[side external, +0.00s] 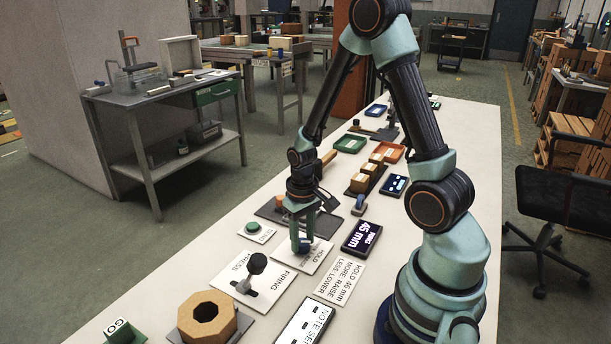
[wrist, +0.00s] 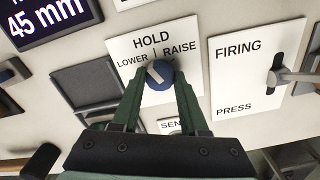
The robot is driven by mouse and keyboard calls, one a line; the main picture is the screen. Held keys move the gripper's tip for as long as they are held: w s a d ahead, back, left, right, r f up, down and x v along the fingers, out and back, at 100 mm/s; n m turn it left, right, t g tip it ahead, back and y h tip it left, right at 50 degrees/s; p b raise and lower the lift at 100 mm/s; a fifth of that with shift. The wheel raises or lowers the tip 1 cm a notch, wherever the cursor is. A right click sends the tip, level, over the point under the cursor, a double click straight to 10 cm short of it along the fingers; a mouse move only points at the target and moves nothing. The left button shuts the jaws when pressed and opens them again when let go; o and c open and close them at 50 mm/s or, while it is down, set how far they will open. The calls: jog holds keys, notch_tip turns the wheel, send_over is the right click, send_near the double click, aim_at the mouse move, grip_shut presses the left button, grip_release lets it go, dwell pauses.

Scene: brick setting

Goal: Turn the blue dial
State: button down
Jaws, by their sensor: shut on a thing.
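The blue dial (wrist: 159,73) is a round knob with a pale pointer mark, on a white plate (wrist: 192,48) lettered HOLD, LOWER and RAISE. In the wrist view its pointer is tilted off the plate's centre line. My gripper (wrist: 160,84) has its two green fingers shut on the dial, one on each side. In the side view my gripper (side external: 301,246) reaches straight down to the HOLD plate (side external: 315,257), and its fingers mostly hide the dial. A dark display (side external: 362,238) reads 45 mm, and it also shows in the wrist view (wrist: 42,20).
A FIRING plate with a black-knobbed lever (side external: 257,264) stands close by. A green SEND button (side external: 253,227), a wooden octagonal block (side external: 207,318) and a GO button (side external: 124,332) are nearby. A card (side external: 341,281) reads HOLD 46 mm, MORE RAISE, LESS LOWER.

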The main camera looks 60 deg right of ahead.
aim_at(302, 242)
jog(key=n, duration=0.6)
jog(key=shift+n, duration=0.4)
dwell(0.4)
jog(key=shift+c, duration=2.2)
grip_release()
notch_tip(302, 242, up, 12)
jog(key=shift+r, duration=0.15)
